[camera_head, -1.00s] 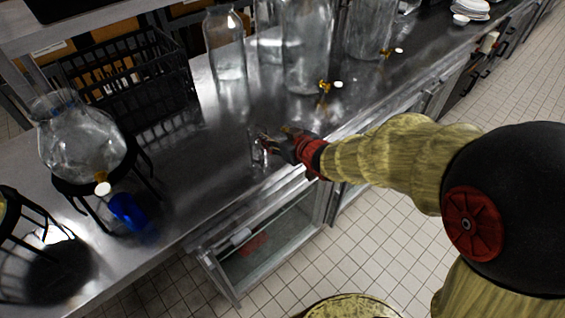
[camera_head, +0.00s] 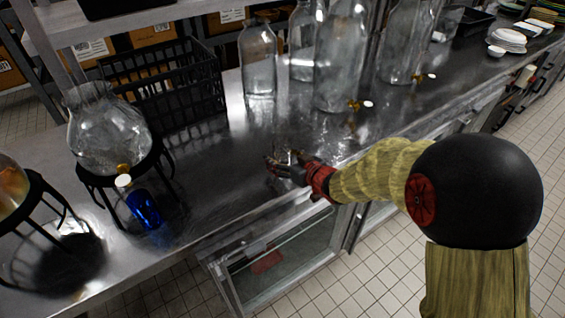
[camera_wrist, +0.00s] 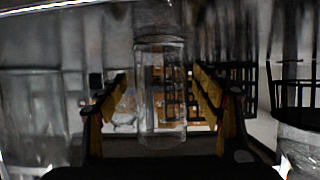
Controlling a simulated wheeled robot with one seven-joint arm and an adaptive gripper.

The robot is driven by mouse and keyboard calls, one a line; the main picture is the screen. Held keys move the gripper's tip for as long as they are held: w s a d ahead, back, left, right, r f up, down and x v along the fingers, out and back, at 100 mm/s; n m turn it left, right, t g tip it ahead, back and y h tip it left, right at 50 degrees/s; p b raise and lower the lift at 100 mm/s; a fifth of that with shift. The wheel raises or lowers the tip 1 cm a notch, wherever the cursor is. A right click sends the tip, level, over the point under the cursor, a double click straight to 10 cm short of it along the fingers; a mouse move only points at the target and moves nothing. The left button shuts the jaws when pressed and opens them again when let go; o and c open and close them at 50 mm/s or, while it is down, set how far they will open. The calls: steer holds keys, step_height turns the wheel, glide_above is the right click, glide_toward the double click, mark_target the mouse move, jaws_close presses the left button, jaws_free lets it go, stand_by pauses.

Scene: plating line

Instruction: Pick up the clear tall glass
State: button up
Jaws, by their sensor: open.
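The clear tall glass (camera_wrist: 160,100) stands upright in the middle of the wrist view, between the two yellow-padded fingers. A gap shows on each side, so the fingers do not appear to touch it. In the head view my gripper (camera_head: 278,164) is low over the steel counter, reaching in from the right. It is open. The glass is hard to make out there, being transparent and largely lost against the fingers and the shiny counter.
Large clear jars (camera_head: 258,62) stand behind on the counter (camera_head: 215,165). A black basket (camera_head: 165,85), a round glass dispenser (camera_head: 108,135) on a black stand and a blue cup (camera_head: 144,209) are at left. White plates (camera_head: 508,40) are at far right.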

mark_target(288, 151)
steer(key=shift+w+a, duration=0.1)
steer(key=shift+c, duration=1.2)
steer(key=c, duration=1.1)
steer(key=shift+c, duration=0.4)
steer(key=shift+r, duration=0.1)
steer(key=shift+r+p, duration=0.35)
steer(key=shift+r, duration=0.25)
step_height(288, 151, up, 2)
steer(key=shift+r+p, duration=0.25)
steer(key=shift+p, duration=0.3)
steer(key=s+d+r+p, duration=0.2)
steer(key=s+r+p, duration=0.1)
steer(key=s, duration=0.3)
steer(key=s+d+r+p, duration=0.2)
steer(key=s+r+p, duration=0.1)
steer(key=s+r, duration=0.3)
steer(key=shift+s+d, duration=0.35)
steer(key=shift+s, duration=0.25)
